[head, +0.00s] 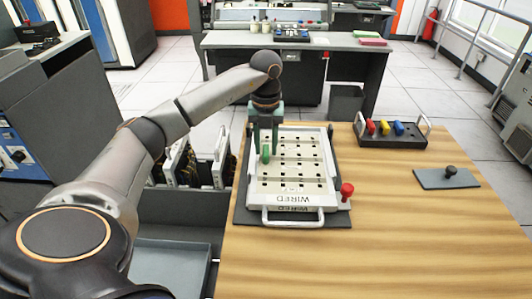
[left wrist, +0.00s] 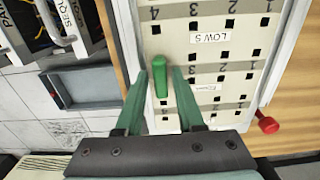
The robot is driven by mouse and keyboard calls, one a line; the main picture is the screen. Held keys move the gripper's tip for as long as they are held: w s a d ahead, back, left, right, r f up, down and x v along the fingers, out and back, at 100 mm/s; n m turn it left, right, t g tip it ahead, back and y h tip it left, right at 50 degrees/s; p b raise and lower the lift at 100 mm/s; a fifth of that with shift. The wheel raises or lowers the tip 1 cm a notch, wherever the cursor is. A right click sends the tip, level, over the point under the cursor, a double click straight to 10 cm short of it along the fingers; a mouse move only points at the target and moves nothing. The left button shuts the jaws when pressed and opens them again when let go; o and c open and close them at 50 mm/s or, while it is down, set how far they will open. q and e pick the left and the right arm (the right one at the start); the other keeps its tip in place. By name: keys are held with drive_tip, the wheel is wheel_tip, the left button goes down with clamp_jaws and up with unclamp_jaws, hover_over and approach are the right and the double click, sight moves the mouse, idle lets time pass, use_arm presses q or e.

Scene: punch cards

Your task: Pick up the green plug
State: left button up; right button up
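The green plug (head: 266,153) stands on the white plugboard panel (head: 318,185) near its left side. My left gripper (head: 264,143) is over the panel at the plug. In the left wrist view the green plug (left wrist: 160,76) lies between the tips of the two green fingers of my left gripper (left wrist: 166,74). The fingers are apart, with a gap visible on each side of the plug. My right gripper is not in view.
A dark holder (head: 392,139) with red, blue and yellow plugs stands at the back right. A red knob (head: 347,190) is at the panel's right edge. A grey plate with a black knob (head: 449,177) lies on the right. The wooden table's (head: 400,240) front is clear.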

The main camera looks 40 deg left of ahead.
sight(265, 149)
use_arm(q)
clamp_jaws()
drive_tip(key=shift+r, duration=0.1)
drive_tip(key=shift+r, duration=0.5)
wheel_tip(265, 149, up, 3)
drive_tip(key=shift+s+a+f, duration=0.1)
drive_tip(key=shift+f, duration=0.1)
drive_tip(key=s+a+r+p, duration=0.2)
drive_tip(key=s+r+p, duration=0.1)
drive_tip(key=s+r, duration=0.3)
drive_tip(key=s+a+r+p, duration=0.2)
drive_tip(key=s+r+p, duration=0.1)
drive_tip(key=s+r, duration=0.4)
drive_tip(key=shift+a+r, duration=0.25)
drive_tip(key=shift+r, duration=0.4)
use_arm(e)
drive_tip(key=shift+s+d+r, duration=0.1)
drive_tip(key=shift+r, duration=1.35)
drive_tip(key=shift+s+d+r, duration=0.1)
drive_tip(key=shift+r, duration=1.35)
